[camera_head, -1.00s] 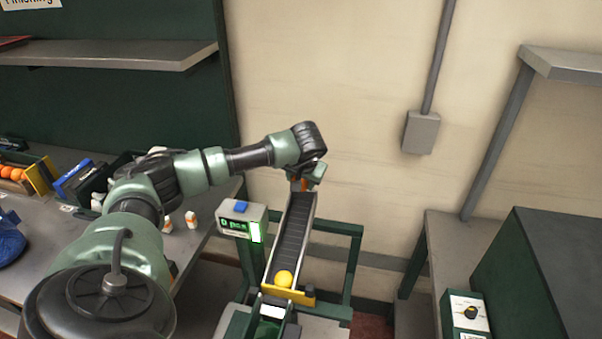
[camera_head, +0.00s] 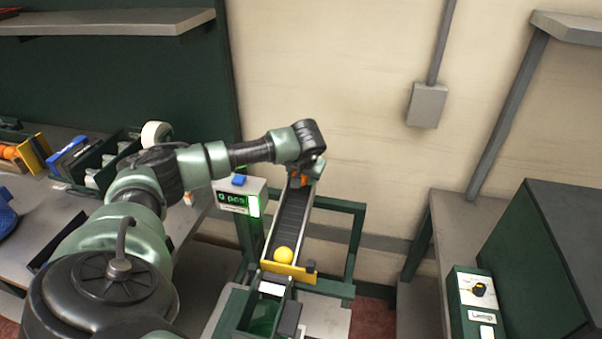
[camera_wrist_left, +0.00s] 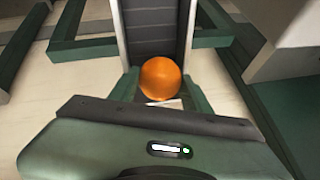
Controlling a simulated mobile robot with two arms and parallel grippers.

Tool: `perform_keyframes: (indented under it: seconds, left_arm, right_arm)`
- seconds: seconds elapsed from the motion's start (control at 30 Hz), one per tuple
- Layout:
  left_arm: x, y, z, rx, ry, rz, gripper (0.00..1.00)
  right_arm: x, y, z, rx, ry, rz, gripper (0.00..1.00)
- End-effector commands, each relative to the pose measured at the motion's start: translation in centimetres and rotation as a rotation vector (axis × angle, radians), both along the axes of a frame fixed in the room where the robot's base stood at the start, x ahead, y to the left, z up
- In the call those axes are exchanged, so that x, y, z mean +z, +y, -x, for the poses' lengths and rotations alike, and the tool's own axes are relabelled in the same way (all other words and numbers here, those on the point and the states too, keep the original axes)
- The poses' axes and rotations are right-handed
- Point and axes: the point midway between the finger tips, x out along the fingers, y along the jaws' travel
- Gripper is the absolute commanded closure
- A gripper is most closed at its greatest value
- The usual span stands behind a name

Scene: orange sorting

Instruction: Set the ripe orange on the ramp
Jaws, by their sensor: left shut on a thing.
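My left gripper (camera_head: 301,178) is at the upper end of the ramp (camera_head: 290,218), a sloping grey chute with dark ribs. It is shut on an orange fruit (camera_head: 299,181), which the wrist largely hides in the head view. In the left wrist view the fruit (camera_wrist_left: 160,77) sits between the green fingers (camera_wrist_left: 160,90), in line with the ramp (camera_wrist_left: 152,28). I cannot tell whether the fruit touches the ramp. A yellower fruit (camera_head: 284,255) rests at the ramp's lower end, against a yellow stop (camera_head: 289,272). My right gripper is out of view.
A counter display (camera_head: 234,201) stands left of the ramp. Green frame bars (camera_head: 355,235) surround it. A green bin (camera_head: 262,318) lies below the stop. The left bench holds oranges (camera_head: 10,152) and boxes. A control box (camera_head: 475,300) stands at right.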

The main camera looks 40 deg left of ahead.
Motion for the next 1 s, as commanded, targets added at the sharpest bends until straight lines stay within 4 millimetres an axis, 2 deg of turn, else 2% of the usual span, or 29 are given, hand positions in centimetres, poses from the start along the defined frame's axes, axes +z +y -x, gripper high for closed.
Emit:
perform_keyframes:
  seconds: [0.37,0.4,0.47,1.0]
  left_arm:
    - [0.01,-0.25,-0.10,-0.004,-0.003,0.004,0.94]
    - [0.00,-0.26,-0.10,-0.004,-0.003,0.004,0.41]
    - [0.00,-0.31,-0.12,-0.005,-0.003,0.005,0.27]
    - [-0.10,-0.81,-0.27,-0.013,-0.005,0.013,0.27]
  right_arm:
    - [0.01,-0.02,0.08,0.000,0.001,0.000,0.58]
    - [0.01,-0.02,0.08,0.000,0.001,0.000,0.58]
    - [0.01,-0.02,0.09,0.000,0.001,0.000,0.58]
    - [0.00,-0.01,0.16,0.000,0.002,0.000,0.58]
